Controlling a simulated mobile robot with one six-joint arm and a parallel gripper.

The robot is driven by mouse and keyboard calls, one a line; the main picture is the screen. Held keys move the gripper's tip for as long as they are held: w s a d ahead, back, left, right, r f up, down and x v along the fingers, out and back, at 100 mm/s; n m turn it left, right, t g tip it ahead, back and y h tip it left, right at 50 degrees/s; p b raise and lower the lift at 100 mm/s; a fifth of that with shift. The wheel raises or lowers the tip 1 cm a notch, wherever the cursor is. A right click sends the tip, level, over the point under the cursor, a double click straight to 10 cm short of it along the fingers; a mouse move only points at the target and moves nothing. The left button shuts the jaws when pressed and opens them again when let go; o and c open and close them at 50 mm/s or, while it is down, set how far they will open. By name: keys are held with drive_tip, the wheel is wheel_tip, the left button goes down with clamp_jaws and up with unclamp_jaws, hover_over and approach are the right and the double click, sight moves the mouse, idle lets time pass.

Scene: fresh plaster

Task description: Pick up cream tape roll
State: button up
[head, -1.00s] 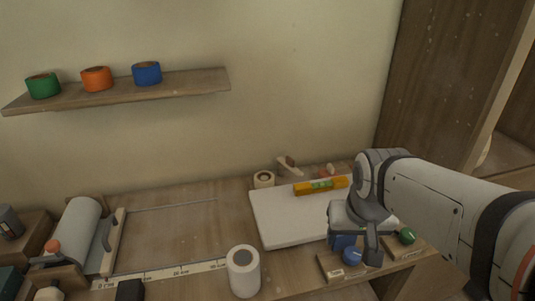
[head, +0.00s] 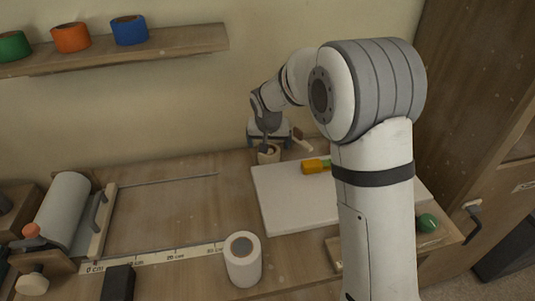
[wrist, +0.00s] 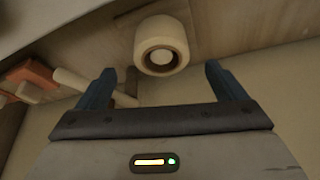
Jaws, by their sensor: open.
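The cream tape roll (head: 268,154) stands at the back of the bench by the wall, just behind the white board's left corner. In the wrist view the roll (wrist: 151,41) shows its round face and hollow core, just beyond the fingertips and between their lines. My gripper (head: 269,143) is over the roll in the head view and partly covers it. In the wrist view my gripper (wrist: 161,75) is open, with its two blue fingers spread wider than the roll and nothing held. I cannot tell whether a finger touches the roll.
A white board (head: 290,211) with a yellow level (head: 315,166) lies in front of the roll. A wooden-handled tool (head: 301,143) lies close right of my gripper. A white paper roll (head: 243,262) stands at the front. A shelf (head: 185,44) with three coloured tape rolls hangs at upper left.

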sight(269, 155)
drive_tip(key=p+x, duration=0.1)
drive_tip(key=x, duration=0.5)
drive_tip(key=shift+w+a+f, duration=0.1)
drive_tip(key=shift+w+f, duration=0.1)
drive_tip(key=shift+c, duration=0.4)
drive_tip(key=c, duration=1)
